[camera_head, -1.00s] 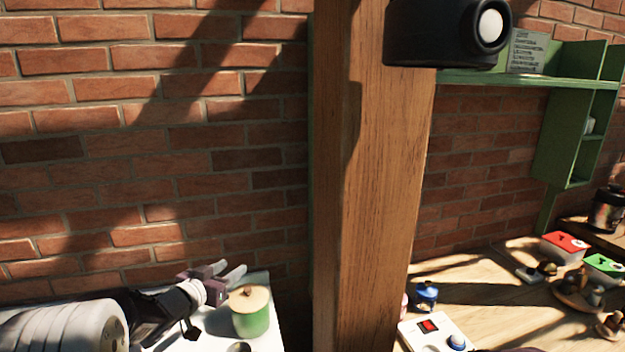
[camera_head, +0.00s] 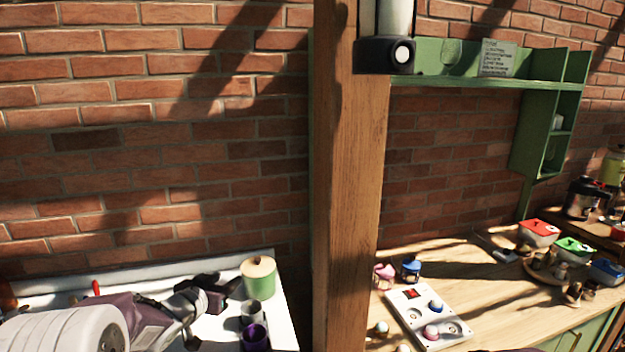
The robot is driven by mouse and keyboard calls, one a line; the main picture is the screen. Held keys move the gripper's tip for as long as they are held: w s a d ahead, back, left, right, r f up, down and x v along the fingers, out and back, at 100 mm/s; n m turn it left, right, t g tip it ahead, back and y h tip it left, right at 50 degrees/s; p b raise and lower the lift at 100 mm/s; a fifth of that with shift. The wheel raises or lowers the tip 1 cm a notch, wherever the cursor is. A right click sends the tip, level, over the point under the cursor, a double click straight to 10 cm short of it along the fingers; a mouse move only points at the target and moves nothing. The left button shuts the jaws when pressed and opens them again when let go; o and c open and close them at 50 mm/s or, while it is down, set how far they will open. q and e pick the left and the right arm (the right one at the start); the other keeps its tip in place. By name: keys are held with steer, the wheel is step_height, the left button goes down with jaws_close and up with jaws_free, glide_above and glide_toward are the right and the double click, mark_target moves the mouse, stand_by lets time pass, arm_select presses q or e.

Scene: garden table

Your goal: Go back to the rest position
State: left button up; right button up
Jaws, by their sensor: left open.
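My left gripper (camera_head: 226,290) comes in from the lower left, low over the white surface, beside a green pot with a wooden lid (camera_head: 258,278). It holds nothing that I can see, and its fingers are small and dark in shadow. My right gripper is not in view.
A wooden post (camera_head: 350,200) stands upright in the middle. Left of it, a purple cup (camera_head: 254,338) and a grey cup (camera_head: 253,311) stand on the white surface (camera_head: 277,325). Right of it, a wooden table (camera_head: 455,262) holds a white button box (camera_head: 428,318) and lidded tubs (camera_head: 539,232).

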arm_select(q)
steer(key=s+d+f+n+g+b, duration=0.1)
steer(key=s+f+g+b, duration=0.1)
steer(key=s+f+g, duration=0.2)
steer(key=s+d+f+n+g+y+b, duration=0.1)
steer(key=s+f+g, duration=0.3)
steer(key=s+f, duration=0.7)
steer(key=s+d+f+g+y+b, duration=0.1)
steer(key=s+d+f+g+b, duration=0.1)
steer(key=s+f, duration=0.6)
steer(key=s+g+b, duration=0.1)
steer(key=s+g, duration=0.1)
steer(key=s, duration=0.3)
steer(key=shift+s+d+n+b, duration=0.15)
steer(key=shift+d+n+b, duration=0.15)
steer(key=shift+n, duration=0.1)
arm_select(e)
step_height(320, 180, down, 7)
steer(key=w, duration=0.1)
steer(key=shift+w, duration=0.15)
